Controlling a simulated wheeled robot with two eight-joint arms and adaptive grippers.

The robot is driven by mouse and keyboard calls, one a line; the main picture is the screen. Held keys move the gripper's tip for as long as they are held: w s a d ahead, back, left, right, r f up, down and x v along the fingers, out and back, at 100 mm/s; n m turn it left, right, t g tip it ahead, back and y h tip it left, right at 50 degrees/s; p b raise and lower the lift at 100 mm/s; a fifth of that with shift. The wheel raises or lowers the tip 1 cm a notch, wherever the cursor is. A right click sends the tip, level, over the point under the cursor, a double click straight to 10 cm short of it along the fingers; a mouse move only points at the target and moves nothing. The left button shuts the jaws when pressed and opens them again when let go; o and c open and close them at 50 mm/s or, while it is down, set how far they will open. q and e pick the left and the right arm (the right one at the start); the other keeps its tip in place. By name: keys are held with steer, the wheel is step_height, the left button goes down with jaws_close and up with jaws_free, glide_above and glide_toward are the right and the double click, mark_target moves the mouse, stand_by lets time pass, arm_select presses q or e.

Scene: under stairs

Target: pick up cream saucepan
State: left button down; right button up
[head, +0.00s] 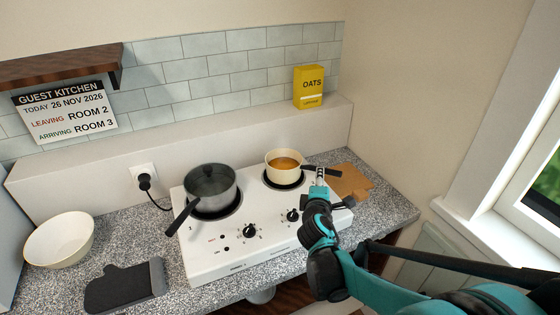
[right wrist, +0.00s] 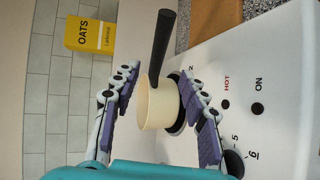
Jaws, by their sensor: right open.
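The cream saucepan (head: 283,178) holds something orange and stands on the back right hotplate of the white hob. Its dark handle points right in the head view. In the right wrist view the saucepan (right wrist: 157,108) shows between my fingers, with the black handle reaching up. My right gripper (head: 320,174) is open beside the saucepan, its fingers overlapping the handle in the head view. In the right wrist view the right gripper (right wrist: 160,85) has its purple-padded fingers spread on either side of the pan. I cannot tell whether they touch it. My left gripper is not in view.
A grey lidded saucepan (head: 211,188) stands on the hob (head: 222,250). A brown board (head: 349,182) lies right of the hob. The yellow oats box (head: 308,87) stands on the ledge behind. A cream bowl (head: 58,239) and dark oven mitt (head: 124,287) lie left.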

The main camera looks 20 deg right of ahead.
steer(key=b+x, duration=0.1)
steer(key=x, duration=0.1)
steer(key=shift+w+d, duration=0.1)
steer(key=shift+w, duration=0.25)
steer(key=shift+w+d+f, duration=0.1)
steer(key=shift+w+d, duration=0.15)
steer(key=b+x, duration=0.2)
steer(key=x, duration=0.2)
steer(key=shift+w, duration=0.2)
steer(key=shift+w+d, duration=0.25)
steer(key=shift+w, duration=0.05)
jaws_close()
